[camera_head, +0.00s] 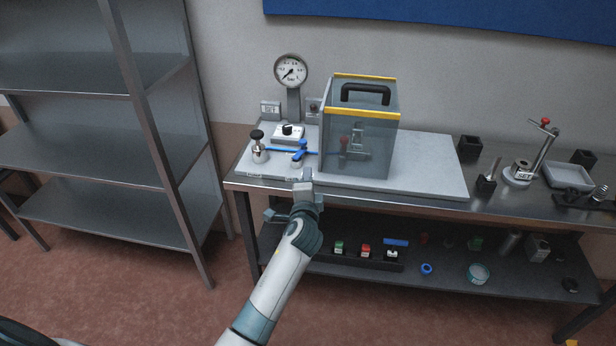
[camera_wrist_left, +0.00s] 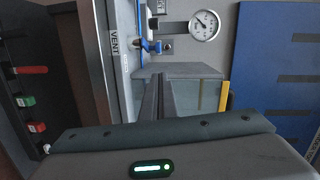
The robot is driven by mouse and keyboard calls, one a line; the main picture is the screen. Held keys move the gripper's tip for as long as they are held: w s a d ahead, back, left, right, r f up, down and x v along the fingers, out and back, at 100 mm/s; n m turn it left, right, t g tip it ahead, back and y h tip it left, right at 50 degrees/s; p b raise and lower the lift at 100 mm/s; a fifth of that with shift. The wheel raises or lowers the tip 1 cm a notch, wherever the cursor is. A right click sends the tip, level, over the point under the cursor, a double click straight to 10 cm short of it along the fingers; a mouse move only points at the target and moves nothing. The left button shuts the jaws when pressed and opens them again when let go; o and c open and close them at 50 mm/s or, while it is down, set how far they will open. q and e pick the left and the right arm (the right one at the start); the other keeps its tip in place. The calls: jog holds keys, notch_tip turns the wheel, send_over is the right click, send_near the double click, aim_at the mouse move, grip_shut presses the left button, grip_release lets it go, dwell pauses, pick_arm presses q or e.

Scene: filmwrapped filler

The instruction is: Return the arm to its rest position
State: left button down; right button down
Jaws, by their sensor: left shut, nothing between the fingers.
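My left gripper (camera_head: 307,176) is at the front edge of the metal table, just in front of the grey board (camera_head: 420,180) and below the blue-handled valve (camera_head: 299,157). It is shut and empty. In the left wrist view its fingers (camera_wrist_left: 158,98) lie together and point toward the board. The VENT label (camera_wrist_left: 115,45) shows beside them, with the blue valve handle (camera_wrist_left: 152,47) and the gauge (camera_wrist_left: 204,25) beyond. My right gripper is in neither view.
A clear guard box with a black handle (camera_head: 366,94) stands on the board, right of the gauge (camera_head: 290,70). A lower shelf (camera_head: 450,275) holds small coloured parts. A metal rack (camera_head: 90,150) stands at left.

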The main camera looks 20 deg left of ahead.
pick_arm(q)
jog(key=s+d+f+g+h+b, duration=0.1)
jog(key=s+f+g, duration=0.15)
jog(key=f, duration=0.85)
jog(key=s+d+f+g+h, duration=0.1)
jog(key=s+f, duration=0.2)
jog(key=f, duration=0.8)
jog(key=s+d+f+n+g+h+b, duration=0.1)
jog(key=s+f+n+g, duration=0.1)
jog(key=s+f, duration=0.75)
jog(key=s+d+f+n+g+h, duration=0.15)
jog(key=s+f, duration=0.45)
jog(key=f, duration=0.6)
jog(key=s+a+f+n+g+b, duration=0.1)
jog(key=s+f+g, duration=0.1)
jog(key=s+f, duration=0.7)
jog(key=s+f+n+g, duration=0.2)
jog(key=s+f, duration=0.5)
jog(key=s, duration=0.5)
jog(key=s+a+f+n+g, duration=0.1)
jog(key=s+f, duration=0.3)
jog(key=s, duration=0.9)
jog(key=s+f+n+g+b, duration=0.1)
jog(key=s+f+n+g, duration=0.1)
jog(key=s, duration=1.1)
jog(key=shift+s+a+f+n+g+h, duration=0.2)
jog(key=shift+a+f+n+g+h, duration=0.3)
jog(key=shift+f, duration=0.35)
